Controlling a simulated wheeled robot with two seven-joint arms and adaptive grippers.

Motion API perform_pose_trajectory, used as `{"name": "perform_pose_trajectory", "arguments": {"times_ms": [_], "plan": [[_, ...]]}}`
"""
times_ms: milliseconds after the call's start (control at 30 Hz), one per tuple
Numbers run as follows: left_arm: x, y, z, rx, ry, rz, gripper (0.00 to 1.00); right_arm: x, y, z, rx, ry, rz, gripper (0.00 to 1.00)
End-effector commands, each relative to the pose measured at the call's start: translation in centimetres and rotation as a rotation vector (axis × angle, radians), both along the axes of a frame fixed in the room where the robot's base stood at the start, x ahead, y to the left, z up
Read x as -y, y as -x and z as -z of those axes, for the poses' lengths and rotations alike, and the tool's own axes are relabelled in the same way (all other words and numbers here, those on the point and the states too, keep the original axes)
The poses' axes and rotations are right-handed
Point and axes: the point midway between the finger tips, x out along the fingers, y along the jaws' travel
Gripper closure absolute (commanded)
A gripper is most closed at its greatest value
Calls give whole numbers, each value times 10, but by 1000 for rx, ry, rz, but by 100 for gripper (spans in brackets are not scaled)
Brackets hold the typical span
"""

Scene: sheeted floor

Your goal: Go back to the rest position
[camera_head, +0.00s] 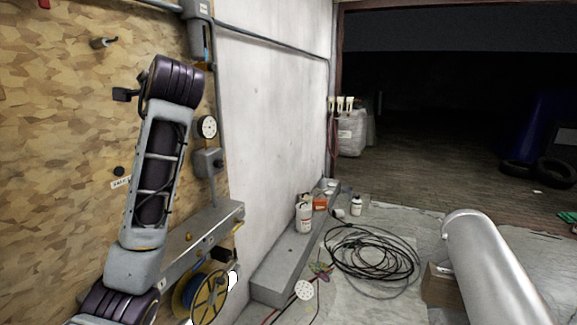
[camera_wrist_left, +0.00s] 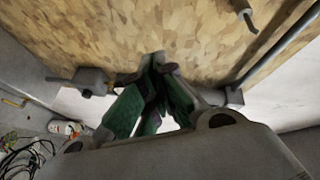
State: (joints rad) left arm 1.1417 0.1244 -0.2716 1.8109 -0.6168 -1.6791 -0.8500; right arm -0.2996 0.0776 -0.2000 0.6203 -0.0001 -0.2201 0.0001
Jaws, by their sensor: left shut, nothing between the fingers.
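My left arm (camera_head: 152,185) rises along the left side of the head view, in front of the wood-chip board wall. Its gripper cannot be made out in the head view. In the left wrist view my left gripper (camera_wrist_left: 158,62) shows its green-padded fingers meeting at their tips. It is shut and empty, with the board wall behind it. My right gripper is in neither view.
A grey ledge (camera_head: 285,262) runs along the white wall, with a white bottle (camera_head: 304,217) on it. A coil of black cable (camera_head: 372,256) lies on the sheeted floor. A cable reel (camera_head: 208,298) is low at left. A silver cylinder (camera_head: 490,268) fills the lower right.

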Motion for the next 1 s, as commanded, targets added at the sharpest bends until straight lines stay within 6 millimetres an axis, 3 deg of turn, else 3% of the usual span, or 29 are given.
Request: {"name": "perform_pose_trajectory", "arguments": {"times_ms": [33, 500, 1000], "plan": [[2, -4, 17, -14, 14, 11, 100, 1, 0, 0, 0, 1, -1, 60], [15, -22, 149, -110, 155, 91, 100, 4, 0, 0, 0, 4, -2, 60], [30, -8, 284, -218, 324, 142, 100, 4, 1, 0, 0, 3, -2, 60]]}}
